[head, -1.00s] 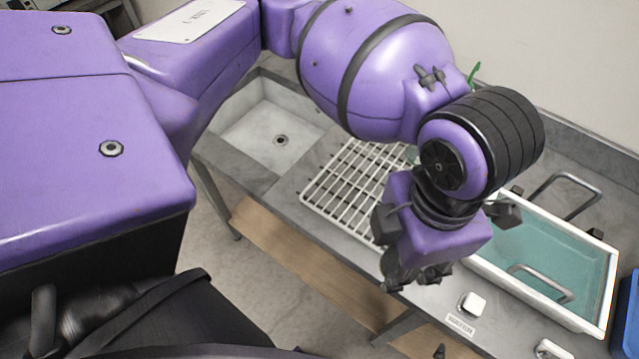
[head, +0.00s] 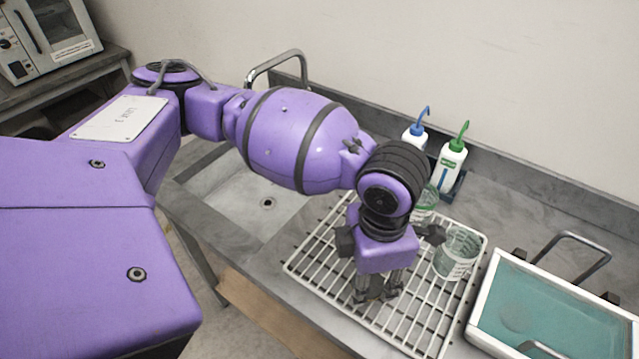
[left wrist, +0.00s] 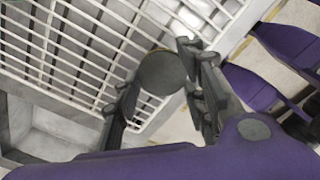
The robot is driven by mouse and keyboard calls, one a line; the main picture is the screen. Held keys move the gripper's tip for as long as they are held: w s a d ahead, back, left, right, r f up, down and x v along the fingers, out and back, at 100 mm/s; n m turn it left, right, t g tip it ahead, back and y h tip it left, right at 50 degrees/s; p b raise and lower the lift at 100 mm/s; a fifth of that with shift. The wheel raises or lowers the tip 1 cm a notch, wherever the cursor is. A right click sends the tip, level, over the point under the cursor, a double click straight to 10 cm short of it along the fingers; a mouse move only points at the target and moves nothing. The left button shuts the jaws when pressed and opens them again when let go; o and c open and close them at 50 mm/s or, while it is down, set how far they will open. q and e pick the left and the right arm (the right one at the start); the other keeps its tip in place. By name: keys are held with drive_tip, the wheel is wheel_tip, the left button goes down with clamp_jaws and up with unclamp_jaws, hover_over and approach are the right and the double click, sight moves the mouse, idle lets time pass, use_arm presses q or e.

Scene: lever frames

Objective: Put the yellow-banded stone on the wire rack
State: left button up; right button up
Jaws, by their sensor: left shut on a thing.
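My left gripper (head: 376,290) is over the front middle of the white wire rack (head: 436,318), fingers pointing down. In the left wrist view, its fingers (left wrist: 160,84) are shut on a dark round stone (left wrist: 162,73), seen from above as a disc. A thin paler edge shows on the stone, but I cannot clearly make out a yellow band. In the head view the fingers and wrist hide the stone. The rack's bars (left wrist: 70,38) pass behind the stone in the left wrist view; I cannot tell if it touches them. My right gripper is not in view.
A glass beaker (head: 457,254) stands on the rack's right back, with another glass (head: 425,206) behind my wrist. Two wash bottles (head: 450,165) stand behind. A teal-filled tray (head: 482,310) is right of the rack, a sink (head: 245,185) left. The rack's front bars are clear.

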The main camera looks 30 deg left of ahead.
use_arm(q)
wheel_tip(320, 180, down, 3)
drive_tip(key=shift+s+f, duration=0.1)
drive_tip(key=shift+f, duration=0.05)
drive_tip(key=o, duration=1.2)
drive_tip(key=shift+c, duration=0.2)
wheel_tip(320, 180, up, 12)
drive_tip(key=shift+r+p, duration=0.2)
drive_tip(key=shift+p, duration=0.25)
